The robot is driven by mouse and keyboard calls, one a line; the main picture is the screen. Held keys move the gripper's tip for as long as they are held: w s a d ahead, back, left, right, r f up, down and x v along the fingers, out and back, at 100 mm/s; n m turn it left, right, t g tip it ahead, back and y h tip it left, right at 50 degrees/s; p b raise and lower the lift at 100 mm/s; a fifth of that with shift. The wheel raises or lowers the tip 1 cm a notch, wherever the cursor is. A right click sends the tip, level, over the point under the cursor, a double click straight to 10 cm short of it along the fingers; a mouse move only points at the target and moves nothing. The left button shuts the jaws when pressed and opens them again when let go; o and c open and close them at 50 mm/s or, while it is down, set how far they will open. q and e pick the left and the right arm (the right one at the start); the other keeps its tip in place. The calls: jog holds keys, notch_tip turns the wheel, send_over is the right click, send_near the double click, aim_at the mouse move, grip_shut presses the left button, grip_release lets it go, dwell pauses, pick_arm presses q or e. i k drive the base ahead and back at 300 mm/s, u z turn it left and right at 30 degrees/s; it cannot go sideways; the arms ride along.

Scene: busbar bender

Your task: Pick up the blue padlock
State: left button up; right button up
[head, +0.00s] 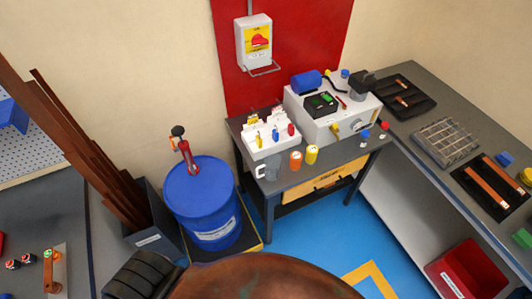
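A small blue padlock (275,134) hangs in the middle of a white rack (262,152) on the grey workbench, between a yellow padlock (258,139) on its left and a red padlock (291,129) on its right. It is small in the head view, so its shackle is hard to make out.
Orange (296,161) and yellow (312,154) cylinders stand right of the rack, below a grey machine (340,120). A blue drum (200,205) stands left of the bench. Blue floor (300,250) is open in front. A brown rounded surface fills the bottom centre.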

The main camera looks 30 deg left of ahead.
aim_at(275, 135)
jog(key=k, duration=0.25)
jog(key=u, duration=0.95)
